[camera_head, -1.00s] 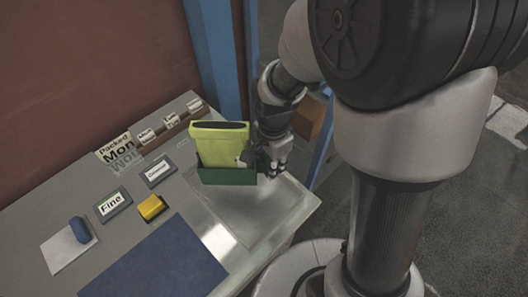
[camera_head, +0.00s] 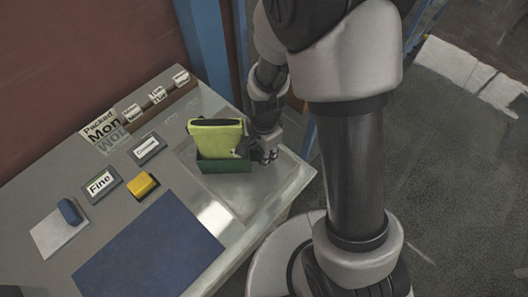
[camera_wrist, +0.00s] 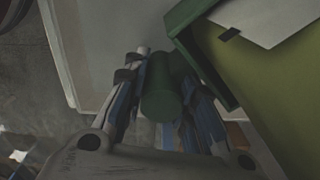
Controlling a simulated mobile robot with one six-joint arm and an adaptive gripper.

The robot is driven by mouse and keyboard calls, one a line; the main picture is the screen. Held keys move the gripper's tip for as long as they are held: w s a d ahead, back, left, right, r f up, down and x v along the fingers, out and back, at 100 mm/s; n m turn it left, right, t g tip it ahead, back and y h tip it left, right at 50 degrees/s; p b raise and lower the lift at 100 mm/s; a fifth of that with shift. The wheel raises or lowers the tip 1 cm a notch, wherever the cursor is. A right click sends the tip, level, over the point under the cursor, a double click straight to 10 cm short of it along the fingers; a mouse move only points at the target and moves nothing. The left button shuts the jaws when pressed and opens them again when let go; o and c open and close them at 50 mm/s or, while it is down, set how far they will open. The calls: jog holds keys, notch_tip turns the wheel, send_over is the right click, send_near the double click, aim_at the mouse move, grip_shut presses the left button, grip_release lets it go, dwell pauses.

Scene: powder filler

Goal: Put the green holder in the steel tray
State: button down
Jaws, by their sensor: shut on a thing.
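The green holder (camera_head: 223,166) is a dark green box with a yellow-green container (camera_head: 216,138) standing in it. My gripper (camera_head: 262,154) is at its right end. In the wrist view the fingers (camera_wrist: 160,75) are shut around the holder's round green handle (camera_wrist: 162,98). The holder is upright over the left-back part of the steel tray (camera_head: 268,190). Its underside is hidden, so I cannot tell whether it touches the tray floor. The tray's pale floor and rim also show in the wrist view (camera_wrist: 100,40).
A blue mat (camera_head: 150,245) lies in front-left of the tray. Left of the tray are a yellow block (camera_head: 142,184), a "Fine" label block (camera_head: 101,184), another label block (camera_head: 146,149) and a blue object (camera_head: 69,210) on a white sheet. A blue post (camera_head: 210,60) stands behind the table.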

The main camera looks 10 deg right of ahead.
jog(key=shift+f, duration=0.2)
jog(key=c, duration=1.3)
grip_release()
jog(key=shift+r, duration=0.1)
notch_tip(320, 180, up, 12)
jog(key=p, duration=0.3)
jog(key=shift+r+p, duration=0.15)
jog(key=shift+p, duration=0.15)
jog(key=s+d+r+n+t, duration=0.1)
jog(key=s+r+n, duration=0.3)
jog(key=r, duration=0.2)
jog(key=s+d+r+n+t, duration=0.2)
jog(key=s+r+n, duration=0.2)
jog(key=s+r, duration=0.1)
jog(key=s+d+r+n+t, duration=0.1)
jog(key=s+d+r+n, duration=0.1)
jog(key=s+r+n, duration=0.2)
jog(key=shift+s+r+n+t, duration=0.15)
jog(key=shift+s+r+n, duration=0.1)
jog(key=shift+r, duration=0.55)
jog(key=shift+s+r+n+t, duration=0.15)
jog(key=shift+r+n, duration=0.1)
jog(key=shift+r, duration=0.55)
